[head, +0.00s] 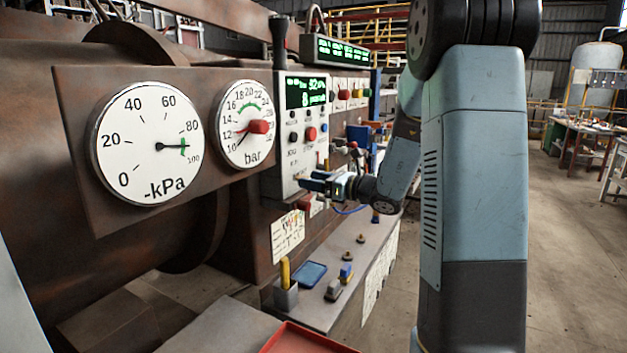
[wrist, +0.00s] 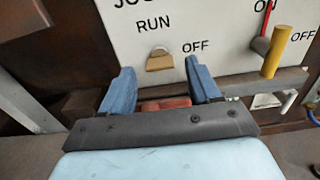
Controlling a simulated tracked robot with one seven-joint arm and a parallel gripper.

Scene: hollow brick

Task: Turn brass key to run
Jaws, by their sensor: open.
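The brass key (wrist: 160,61) sits in the white panel (wrist: 215,35) in the wrist view, below the word RUN and left of the word OFF. Which word it points at I cannot tell. My gripper (wrist: 159,68) is open, its two blue fingers on either side of the key, with visible room at both sides. Whether the fingertips reach the key's depth is unclear. In the head view my gripper (head: 312,182) is at the lower part of the control panel (head: 292,150), and the key cannot be made out there.
A red lever (wrist: 262,44) and a yellow lever (wrist: 275,52) stand right of the key, by ON and OFF. A red part (wrist: 166,103) shows between my fingers, below the panel. Two gauges (head: 147,143) are at left. A bench (head: 335,270) holds small items.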

